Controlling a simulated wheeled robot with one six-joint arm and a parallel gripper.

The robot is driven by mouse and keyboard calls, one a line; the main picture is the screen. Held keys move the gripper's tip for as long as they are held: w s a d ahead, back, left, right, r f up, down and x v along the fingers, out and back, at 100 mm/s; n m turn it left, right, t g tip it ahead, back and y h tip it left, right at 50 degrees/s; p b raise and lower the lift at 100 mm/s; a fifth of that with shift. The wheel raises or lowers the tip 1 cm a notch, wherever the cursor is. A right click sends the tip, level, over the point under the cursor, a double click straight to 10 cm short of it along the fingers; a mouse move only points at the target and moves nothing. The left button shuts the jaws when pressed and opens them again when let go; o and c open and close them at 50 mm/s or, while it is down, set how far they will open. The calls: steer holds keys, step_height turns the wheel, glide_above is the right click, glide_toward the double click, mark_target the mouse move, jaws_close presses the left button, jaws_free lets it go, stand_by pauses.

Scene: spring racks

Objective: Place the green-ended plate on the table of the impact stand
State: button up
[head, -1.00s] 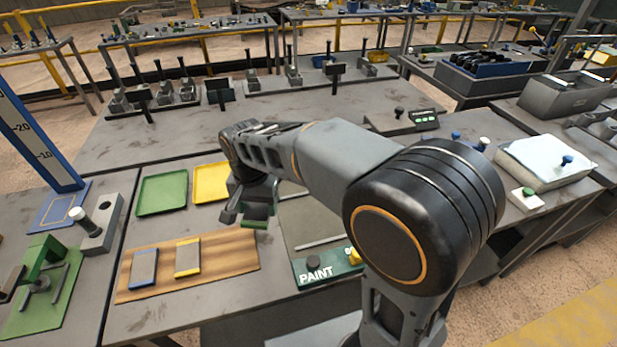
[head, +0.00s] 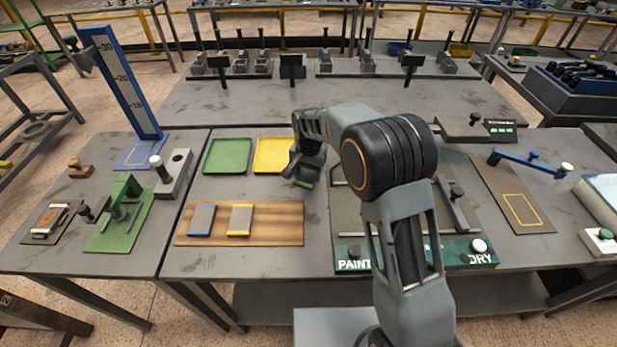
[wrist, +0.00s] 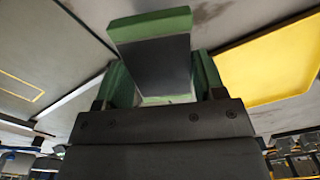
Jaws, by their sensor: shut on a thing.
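My gripper (head: 304,172) is shut on the green-ended plate (head: 303,184). It holds the plate over the bench, just right of the yellow tray. In the wrist view, the plate (wrist: 152,58) has a dark face and green ends and sticks out from between the fingers. The impact stand looks to be the tall blue column (head: 122,85) with a numbered scale at the left. At its foot lies a flat blue table (head: 140,140) with a pale outlined rectangle; it looks empty. The gripper is well to the right of it.
A green tray (head: 228,156) and a yellow tray (head: 270,155) lie between gripper and stand. A wooden board (head: 270,222) carries a blue-ended and a yellow-ended plate. A grey block with an upright knob (head: 172,178) and a green fixture (head: 121,222) stand near the column.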

mark_target(308, 172)
steer(key=shift+w+f, duration=0.35)
steer(key=shift+f, duration=1.55)
steer(key=shift+f, duration=0.2)
steer(key=o, duration=1.4)
